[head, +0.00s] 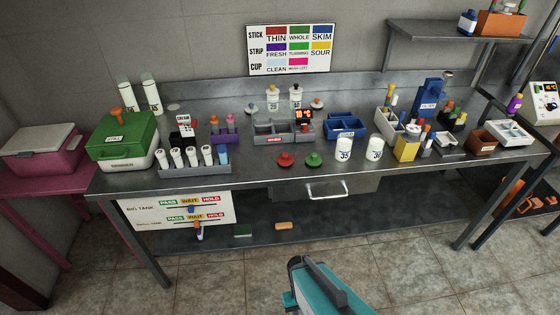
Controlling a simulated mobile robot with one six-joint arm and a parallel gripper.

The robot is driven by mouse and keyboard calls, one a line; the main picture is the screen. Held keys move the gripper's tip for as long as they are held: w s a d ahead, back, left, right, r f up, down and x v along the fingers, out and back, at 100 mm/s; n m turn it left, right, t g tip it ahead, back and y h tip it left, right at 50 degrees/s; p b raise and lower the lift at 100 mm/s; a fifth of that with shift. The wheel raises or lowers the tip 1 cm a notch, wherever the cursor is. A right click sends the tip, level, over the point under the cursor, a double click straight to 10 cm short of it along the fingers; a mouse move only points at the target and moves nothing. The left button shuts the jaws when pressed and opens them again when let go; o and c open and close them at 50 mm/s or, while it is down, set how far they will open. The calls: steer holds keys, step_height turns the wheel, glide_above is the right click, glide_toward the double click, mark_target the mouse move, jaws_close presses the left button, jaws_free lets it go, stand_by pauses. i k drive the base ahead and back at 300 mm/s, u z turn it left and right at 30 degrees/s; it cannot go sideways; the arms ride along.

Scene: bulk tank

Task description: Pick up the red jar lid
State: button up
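The red jar lid (286,159) lies on the front part of the steel bench top, near the middle. It is a small round lid with a raised knob. A similar green lid (314,159) lies just to its right, apart from it. A teal and dark grey part of my arm shows at the bottom of the head view, in front of the bench and well short of the red lid. No gripper fingers can be made out. Nothing touches the red lid.
Two white jars (344,149) stand right of the lids. A grey divided tray (273,135) is behind them. A rack of white-capped vials (193,170) stands to the left. The steel bench (250,178) has bare room around the lids, with a drawer handle (327,195) below.

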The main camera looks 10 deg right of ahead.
mark_target(285, 159)
steer(key=z, duration=0.5)
steer(key=k, duration=0.2)
steer(key=u, duration=3.35)
steer(key=k, duration=0.75)
steer(key=z, duration=0.15)
